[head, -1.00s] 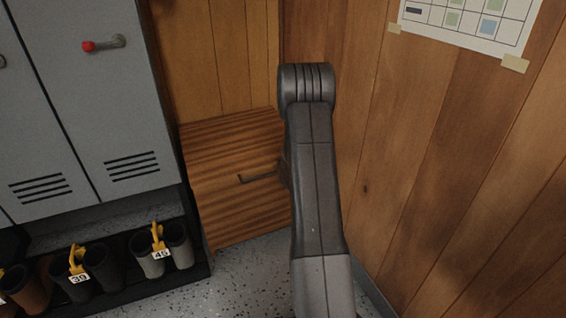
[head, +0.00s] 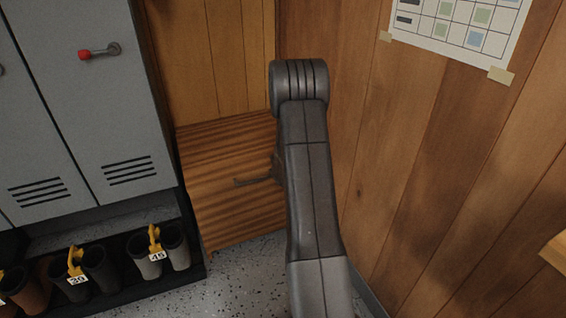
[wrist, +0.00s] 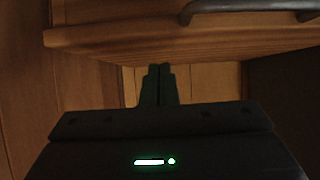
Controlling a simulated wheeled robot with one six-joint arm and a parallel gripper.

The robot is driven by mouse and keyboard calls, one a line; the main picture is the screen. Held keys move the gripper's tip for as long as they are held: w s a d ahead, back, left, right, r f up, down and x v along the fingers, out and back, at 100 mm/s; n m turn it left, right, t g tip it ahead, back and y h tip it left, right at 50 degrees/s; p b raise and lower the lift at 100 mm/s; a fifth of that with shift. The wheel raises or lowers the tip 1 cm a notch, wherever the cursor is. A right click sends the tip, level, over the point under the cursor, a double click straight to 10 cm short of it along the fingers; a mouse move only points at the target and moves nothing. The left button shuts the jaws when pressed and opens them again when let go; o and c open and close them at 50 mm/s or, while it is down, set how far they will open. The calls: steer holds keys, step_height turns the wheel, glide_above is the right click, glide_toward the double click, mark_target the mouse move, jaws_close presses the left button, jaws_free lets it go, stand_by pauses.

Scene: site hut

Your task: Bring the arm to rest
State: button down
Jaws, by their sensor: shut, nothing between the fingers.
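My arm rises through the middle of the head view, bent at a rounded joint at its top. My gripper is hidden behind the arm there. In the wrist view my gripper (wrist: 158,86) shows its two dark fingers together, shut and empty. A wooden cabinet (head: 225,218) stands in the corner behind my arm, with a dark bar handle (head: 256,182) partly covered by the arm. In the wrist view a wooden edge (wrist: 150,36) and a grey bar handle (wrist: 250,6) lie above the fingertips in the picture, apart from them.
Grey lockers (head: 75,120) stand at the left, above a black rack (head: 190,262) of boots with yellow number tags. A plank wall (head: 420,170) is close on the right, with a taped chart (head: 465,25). Some speckled floor (head: 240,280) is clear.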

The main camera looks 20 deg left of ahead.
steer(key=s+d+f+p, duration=0.1)
steer(key=s+d+f, duration=0.2)
steer(key=s+d, duration=0.3)
steer(key=shift+s, duration=0.55)
steer(key=shift+d+f, duration=0.1)
steer(key=w+a+b, duration=0.3)
steer(key=w+a, duration=0.3)
steer(key=w, duration=0.1)
steer(key=shift+w+f, duration=0.15)
steer(key=shift+f, duration=0.25)
steer(key=shift+f, duration=0.1)
